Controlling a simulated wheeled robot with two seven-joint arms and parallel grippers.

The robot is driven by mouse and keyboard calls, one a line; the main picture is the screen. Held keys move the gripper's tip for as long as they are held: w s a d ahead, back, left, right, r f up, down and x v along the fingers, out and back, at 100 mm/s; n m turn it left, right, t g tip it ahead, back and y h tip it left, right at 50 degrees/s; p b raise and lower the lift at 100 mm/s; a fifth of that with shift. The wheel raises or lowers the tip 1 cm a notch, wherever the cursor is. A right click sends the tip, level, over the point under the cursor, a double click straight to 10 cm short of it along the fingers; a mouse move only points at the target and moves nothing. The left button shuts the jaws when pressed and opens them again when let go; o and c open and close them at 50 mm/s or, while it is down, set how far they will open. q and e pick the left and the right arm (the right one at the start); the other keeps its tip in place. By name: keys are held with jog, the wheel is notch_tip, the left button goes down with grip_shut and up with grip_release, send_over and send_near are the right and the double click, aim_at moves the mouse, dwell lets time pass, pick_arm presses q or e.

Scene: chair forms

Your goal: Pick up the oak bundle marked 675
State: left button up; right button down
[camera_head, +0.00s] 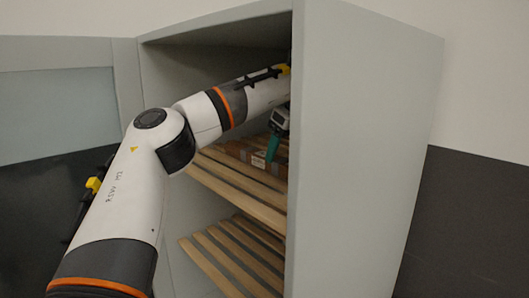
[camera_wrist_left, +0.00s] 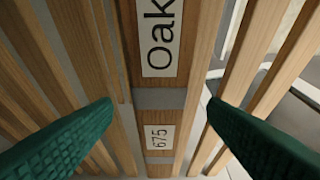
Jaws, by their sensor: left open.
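The oak bundle (camera_wrist_left: 160,116) lies on a slatted shelf inside the cabinet, with a white "Oak" label, a white "675" label and a grey band across it. In the head view the bundle (camera_head: 236,151) is small and partly hidden by my left gripper (camera_head: 273,147). In the left wrist view my left gripper (camera_wrist_left: 161,107) is open, with one green finger on each side of the bundle. The fingers look apart from it. I cannot tell how far above it they are. My right gripper is not in view.
The upper slatted shelf (camera_head: 235,188) has bare slats in front of the bundle. A lower slatted shelf (camera_head: 230,258) shows below it. The cabinet's side wall (camera_head: 355,150) stands close to the right of my gripper. An open door panel (camera_head: 60,110) is at the left.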

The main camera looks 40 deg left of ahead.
aim_at(265, 154)
pick_arm(q)
jog(key=shift+a, duration=0.85)
jog(key=shift+w+a+r+p, duration=0.1)
jog(key=shift+a+p, duration=0.15)
jog(key=shift+p, duration=0.2)
jog(key=shift+w+a+r+p, duration=0.15)
jog(key=shift+a+r+p, duration=0.05)
jog(key=shift+a+p, duration=0.85)
jog(key=x, duration=0.2)
jog(key=p+x, duration=0.1)
jog(key=x, duration=0.1)
jog(key=shift+a+r, duration=0.15)
jog(key=shift+a, duration=0.2)
jog(key=shift+d, duration=0.15)
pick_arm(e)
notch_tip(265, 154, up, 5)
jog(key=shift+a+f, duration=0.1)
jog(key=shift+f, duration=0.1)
pick_arm(q)
jog(key=shift+c, duration=1.1)
jog(key=c, duration=1)
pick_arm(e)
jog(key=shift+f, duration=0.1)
